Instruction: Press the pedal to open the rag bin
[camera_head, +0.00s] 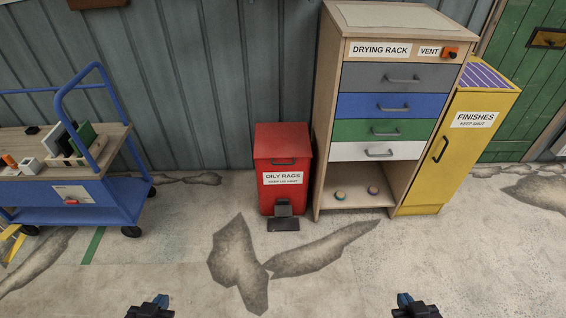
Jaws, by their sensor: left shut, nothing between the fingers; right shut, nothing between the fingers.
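The red rag bin (283,157), labelled "OILY RAGS", stands upright on the floor against the grey wall, left of the drying rack. Its lid looks closed. A dark pedal (283,224) juts out low at its front, near the floor. My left gripper (150,307) shows at the bottom edge, left of the bin, shut and empty. My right gripper (416,306) shows at the bottom edge, right of the bin, shut and empty. Both are well apart from the pedal, and most of each arm is out of view.
The drying rack (375,154) with drawers stands close to the bin's right, with a yellow finishes cabinet (469,140) beside it. A blue cart (90,207) stands at the left. The stained concrete floor in front of the bin is clear.

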